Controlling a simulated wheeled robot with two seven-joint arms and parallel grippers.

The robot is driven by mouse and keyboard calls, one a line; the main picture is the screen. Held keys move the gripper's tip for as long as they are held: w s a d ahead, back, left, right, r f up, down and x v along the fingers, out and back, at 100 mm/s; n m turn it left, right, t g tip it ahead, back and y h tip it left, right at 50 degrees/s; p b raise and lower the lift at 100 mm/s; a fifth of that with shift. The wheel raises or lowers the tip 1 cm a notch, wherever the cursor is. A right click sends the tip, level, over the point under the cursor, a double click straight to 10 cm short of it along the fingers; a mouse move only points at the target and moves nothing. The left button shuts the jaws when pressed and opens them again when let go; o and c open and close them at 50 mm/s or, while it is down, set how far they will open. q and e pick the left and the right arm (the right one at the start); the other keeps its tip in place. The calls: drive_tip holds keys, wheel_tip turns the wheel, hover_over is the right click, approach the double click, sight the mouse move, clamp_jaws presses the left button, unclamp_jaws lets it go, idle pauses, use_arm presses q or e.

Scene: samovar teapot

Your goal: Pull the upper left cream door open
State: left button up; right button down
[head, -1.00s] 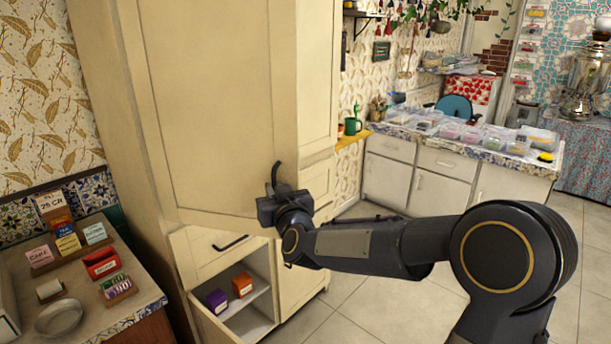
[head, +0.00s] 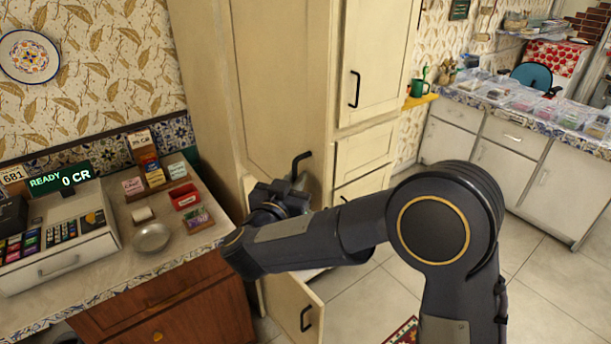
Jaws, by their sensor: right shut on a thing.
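The upper left cream door (head: 280,80) is a tall panel on the cream cabinet (head: 200,100). It seems to stand out from the cabinet front, but its exact angle is hard to tell. Its dark handle (head: 301,158) shows just above my right gripper (head: 290,188). My right gripper is shut on this handle at the door's lower right part; the fingertips are largely hidden by the wrist. The door's bottom edge is hidden behind my right arm. My left gripper is out of view.
The upper right cream door (head: 375,60) is shut. A lower cream door (head: 290,308) stands open below my arm. A counter with a cash register (head: 60,240), a metal dish (head: 151,237) and small cards is on the left. Tiled floor (head: 540,255) is free at right.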

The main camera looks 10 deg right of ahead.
drive_tip(key=shift+a+r, duration=0.1)
drive_tip(key=shift+r, duration=0.05)
drive_tip(key=c, duration=1.9)
unclamp_jaws()
drive_tip(key=shift+c, duration=0.2)
drive_tip(key=o, duration=0.3)
drive_tip(key=shift+w+a, duration=0.1)
drive_tip(key=shift+w, duration=0.05)
drive_tip(key=b+v, duration=0.2)
drive_tip(key=v, duration=0.6)
